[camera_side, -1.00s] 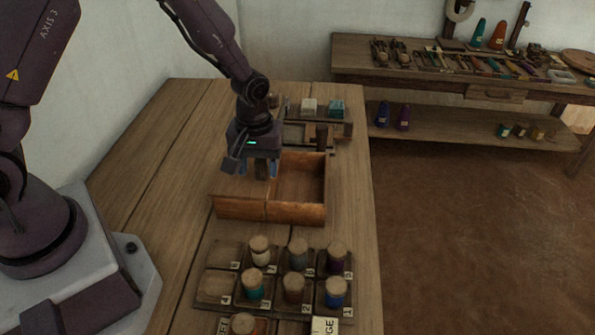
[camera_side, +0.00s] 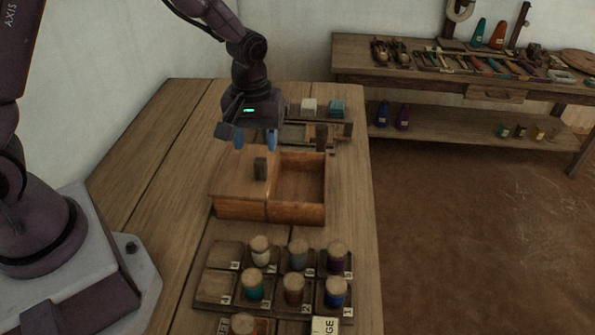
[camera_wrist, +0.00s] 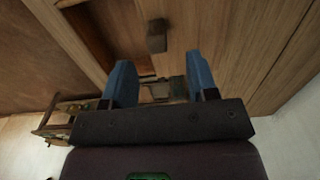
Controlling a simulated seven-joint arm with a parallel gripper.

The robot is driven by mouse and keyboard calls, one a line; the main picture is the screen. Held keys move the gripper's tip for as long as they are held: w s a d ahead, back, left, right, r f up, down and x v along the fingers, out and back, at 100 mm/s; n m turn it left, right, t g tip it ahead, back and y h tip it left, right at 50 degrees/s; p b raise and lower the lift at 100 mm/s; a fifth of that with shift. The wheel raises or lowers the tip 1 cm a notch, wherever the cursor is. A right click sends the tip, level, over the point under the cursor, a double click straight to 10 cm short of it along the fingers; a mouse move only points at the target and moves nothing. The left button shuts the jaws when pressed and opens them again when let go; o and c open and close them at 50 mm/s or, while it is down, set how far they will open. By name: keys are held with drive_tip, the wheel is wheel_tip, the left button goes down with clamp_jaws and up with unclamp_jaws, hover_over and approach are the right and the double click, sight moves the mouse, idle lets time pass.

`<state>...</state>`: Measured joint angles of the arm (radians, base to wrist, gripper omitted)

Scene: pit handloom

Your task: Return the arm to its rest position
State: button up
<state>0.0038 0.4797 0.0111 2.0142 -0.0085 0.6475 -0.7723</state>
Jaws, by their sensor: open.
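My gripper (camera_side: 255,142) is above the wooden box (camera_side: 268,208) on the table in the side view, its blue fingers apart and empty. The box has a lid with a dark upright knob (camera_side: 260,168) over its left part, and its right part is uncovered. The inside of that part looks empty. My gripper hangs above and behind the knob, clear of it. In the wrist view the two blue fingers of my gripper (camera_wrist: 160,85) are spread, and the knob (camera_wrist: 156,36) shows beyond them with nothing between the fingers.
A rack (camera_side: 220,287) of cork-topped jars stands at the table's front, with some empty slots. A wooden frame (camera_side: 338,132) with a white and a teal block stands behind the box. A tool bench (camera_side: 450,90) stands at the back right. The table's left side is clear.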

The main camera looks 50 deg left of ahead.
idle(0.3)
drive_tip(key=shift+s+m, duration=0.2)
drive_tip(key=shift+m, duration=0.3)
drive_tip(key=s+r+m+t, duration=0.5)
drive_tip(key=s+r+m, duration=0.3)
drive_tip(key=s+r, duration=0.8)
wheel_tip(320, 180, up, 4)
drive_tip(key=shift+s+r+t, duration=0.1)
drive_tip(key=shift+s+t, duration=0.2)
